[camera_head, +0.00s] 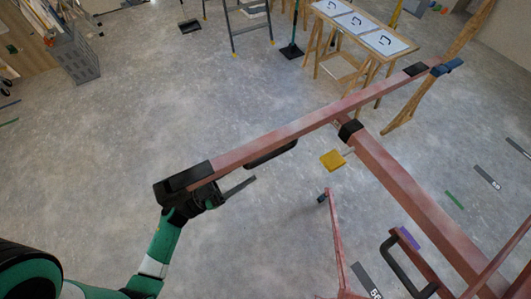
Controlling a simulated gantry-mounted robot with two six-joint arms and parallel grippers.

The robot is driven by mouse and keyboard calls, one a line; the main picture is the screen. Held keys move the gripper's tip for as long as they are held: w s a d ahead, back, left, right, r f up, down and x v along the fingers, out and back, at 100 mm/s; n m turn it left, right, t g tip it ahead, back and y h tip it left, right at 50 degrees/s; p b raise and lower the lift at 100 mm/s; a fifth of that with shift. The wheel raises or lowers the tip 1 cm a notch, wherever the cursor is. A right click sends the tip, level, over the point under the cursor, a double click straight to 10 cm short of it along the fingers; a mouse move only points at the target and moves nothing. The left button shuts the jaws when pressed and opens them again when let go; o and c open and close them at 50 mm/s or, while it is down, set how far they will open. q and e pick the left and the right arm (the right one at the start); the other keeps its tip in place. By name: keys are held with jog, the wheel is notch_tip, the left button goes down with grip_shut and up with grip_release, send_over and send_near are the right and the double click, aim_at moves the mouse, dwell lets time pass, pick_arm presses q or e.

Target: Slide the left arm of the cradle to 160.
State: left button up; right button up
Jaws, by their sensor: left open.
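The red cradle is a long crossbar on a thick red beam (405,190). Its left arm (270,137) runs left and toward me from a black collar (350,130) and ends in a black end piece (185,177). A black handle (270,154) hangs under this arm. My left gripper (238,189) is open just below the black end piece, with one dark finger pointing right, below the bar. The handle is apart from the fingers. I cannot tell whether the gripper touches the end piece. No number 160 is readable on the arm. My right gripper is not in view.
A yellow knob (332,160) sits by the collar. A black curved handle (404,265) is at the lower right. Trestle tables with white panels (345,22), a ladder (250,30) and a grey crate (75,55) stand behind. The grey floor at the left middle is clear.

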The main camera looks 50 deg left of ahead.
aim_at(268, 155)
pick_arm(q)
jog(key=x, duration=0.8)
jog(key=shift+w+r+p, duration=0.1)
jog(key=shift+w+p, duration=0.1)
jog(key=shift+p, duration=0.2)
grip_shut()
dwell(0.7)
